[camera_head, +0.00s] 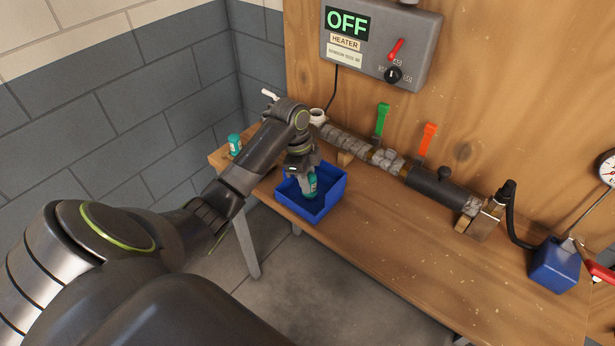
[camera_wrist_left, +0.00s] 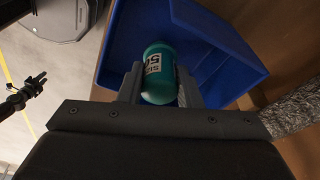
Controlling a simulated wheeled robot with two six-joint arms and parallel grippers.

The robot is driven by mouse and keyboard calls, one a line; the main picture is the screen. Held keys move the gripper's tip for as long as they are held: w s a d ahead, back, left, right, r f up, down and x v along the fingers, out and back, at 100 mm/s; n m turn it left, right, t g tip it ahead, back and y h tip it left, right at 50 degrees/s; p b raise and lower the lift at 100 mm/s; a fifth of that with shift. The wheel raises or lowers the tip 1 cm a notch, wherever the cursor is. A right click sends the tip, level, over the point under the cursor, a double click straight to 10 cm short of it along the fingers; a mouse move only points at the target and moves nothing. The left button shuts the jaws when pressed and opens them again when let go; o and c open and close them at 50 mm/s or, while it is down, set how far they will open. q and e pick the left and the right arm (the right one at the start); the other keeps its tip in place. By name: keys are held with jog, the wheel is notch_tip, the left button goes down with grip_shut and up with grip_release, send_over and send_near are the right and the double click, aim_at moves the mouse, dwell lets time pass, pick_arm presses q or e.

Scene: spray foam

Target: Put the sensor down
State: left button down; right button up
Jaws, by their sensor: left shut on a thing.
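My left gripper (camera_head: 306,181) is shut on a teal cylinder with a pale printed label, which looks like the sensor (camera_head: 312,186). In the left wrist view the teal sensor (camera_wrist_left: 158,72) sits between the two grey fingers (camera_wrist_left: 158,85), its label partly readable. The gripper points down into the blue bin (camera_head: 334,196), and the sensor is inside or just over its opening. Whether the sensor touches the bin floor I cannot tell. A dark jawed shape at the left of the wrist view, probably my right gripper (camera_wrist_left: 28,93), is too small to read.
A second teal cylinder (camera_head: 234,145) stands on the wooden bench (camera_head: 400,246) left of the bin. Behind the bin runs a wrapped pipe (camera_head: 345,142) with green and orange levers. A heater box (camera_head: 380,40) reads OFF. A blue block (camera_head: 554,265) sits at the right.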

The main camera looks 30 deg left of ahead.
pick_arm(q)
jog(key=shift+f, duration=0.1)
jog(key=c, duration=1)
grip_release()
jog(key=shift+c, duration=0.2)
jog(key=shift+a+r, duration=0.15)
jog(key=shift+r, duration=0.4)
jog(key=r, duration=0.1)
jog(key=r+b, duration=0.1)
jog(key=r, duration=0.1)
jog(key=shift+s+a+r, duration=0.1)
jog(key=shift+a+r, duration=0.1)
jog(key=shift+a, duration=0.15)
notch_tip(320, 180, up, 8)
jog(key=a+p, duration=0.1)
jog(key=p, duration=0.4)
jog(key=shift+s+a+f, duration=0.15)
jog(key=shift+s+f, duration=0.1)
